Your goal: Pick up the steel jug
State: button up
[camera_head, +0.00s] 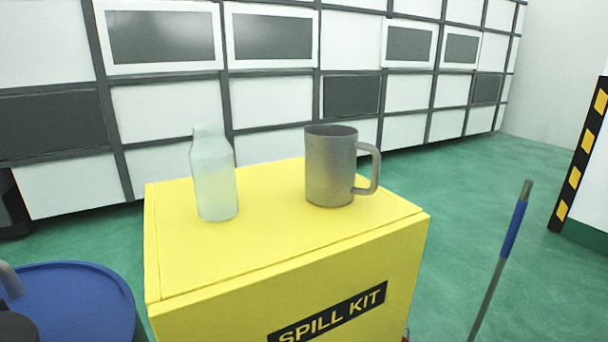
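The steel jug (329,172) is a grey metal cylinder with an open top and a handle on its right side. It stands upright on the yellow spill kit box (260,246), toward the right part of the lid. My gripper cannot be made out in this view. A dark and grey shape cut off at the lower left edge is too partial to identify.
A pale translucent bottle (214,180) stands on the same lid, left of the jug with a gap between. A blue round-topped container (72,305) is at lower left. A blue-gripped pole (513,228) leans at right. Green floor is open behind.

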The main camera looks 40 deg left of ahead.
aim_at(331, 150)
jog(key=l+u, duration=0.1)
jog(key=u, duration=1.25)
jog(key=k+l+u, duration=0.1)
jog(key=l+u, duration=0.15)
jog(key=k+l+u, duration=0.2)
jog(key=i+l, duration=0.05)
jog(key=i, duration=0.05)
